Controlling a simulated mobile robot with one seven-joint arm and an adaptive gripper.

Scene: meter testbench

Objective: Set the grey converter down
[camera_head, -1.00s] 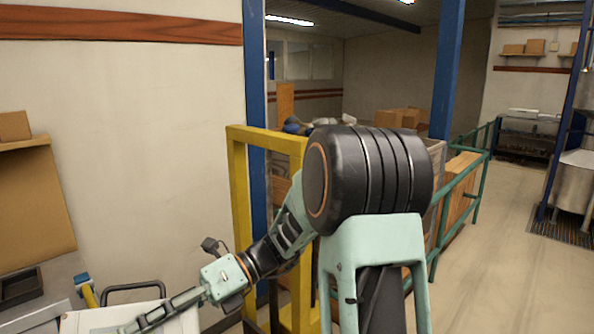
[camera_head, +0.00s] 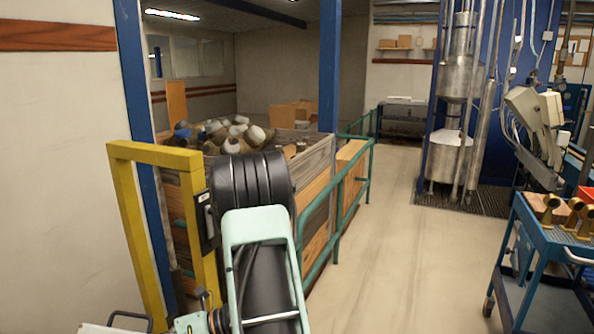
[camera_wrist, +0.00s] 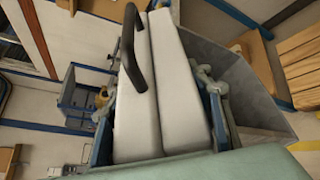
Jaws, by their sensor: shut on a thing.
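The grey converter (camera_wrist: 178,85) is a pale grey, box-like body with a black handle, filling the middle of the wrist view. My gripper (camera_wrist: 157,82) is shut on it, one finger along each side. The converter looks split lengthwise by a dark seam, with the handle on the left part. In the head view only a sliver of the converter (camera_head: 97,328) and its handle shows at the bottom left edge. My fingertips are below that picture. What lies directly under the converter is hidden.
A yellow frame (camera_head: 122,225) stands close to my arm. Behind it is a wooden bin (camera_head: 318,180) of pale and brown parts, with a green railing (camera_head: 335,215). Open floor (camera_head: 430,270) lies to the right, then a blue cart (camera_head: 545,240) with brass parts.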

